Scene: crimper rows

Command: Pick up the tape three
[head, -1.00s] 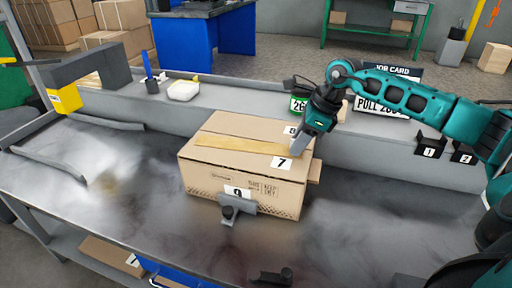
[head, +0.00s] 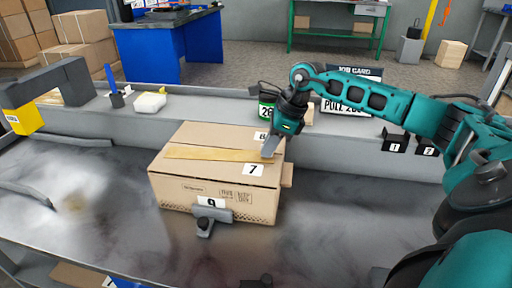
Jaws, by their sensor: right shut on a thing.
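I cannot make out a tape marked three. A strip of tan tape (head: 218,155) runs across the top of a closed cardboard box (head: 215,201) on the grey workbench. Another label (head: 262,136) is partly hidden behind the gripper. A grey clamp-like piece (head: 212,216) with label 9 stands at the box's front. My left gripper is not in view.
A raised ledge (head: 205,119) runs along the back. Black holders (head: 395,142) are at right. A yellow-ended grey fixture (head: 22,120) is at left.

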